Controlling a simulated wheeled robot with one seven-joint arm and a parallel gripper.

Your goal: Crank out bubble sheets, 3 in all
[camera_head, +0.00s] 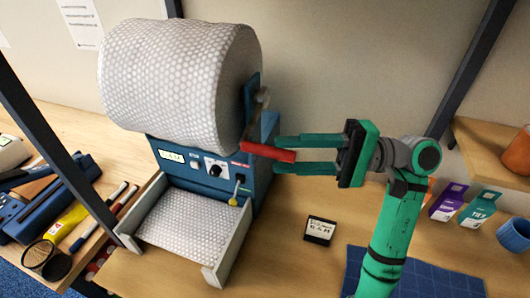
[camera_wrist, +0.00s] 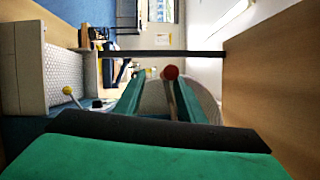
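The blue dispenser machine (camera_head: 262,160) carries a big bubble-wrap roll (camera_head: 165,70). Its crank arm (camera_head: 256,112) is on the right side and ends in a red handle (camera_head: 267,152), which also shows end-on in the wrist view (camera_wrist: 171,73). My gripper (camera_head: 275,154) reaches in from the right, its green fingers above and below the red handle. The fingers look apart, with gaps around the handle, so it seems open. Bubble wrap (camera_head: 185,218) lies in the front tray (camera_head: 222,262). A yellow-knobbed lever (camera_head: 234,200) is on the front. The small display (camera_head: 172,156) is unreadable.
Dark posts (camera_head: 45,125) frame the bench.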

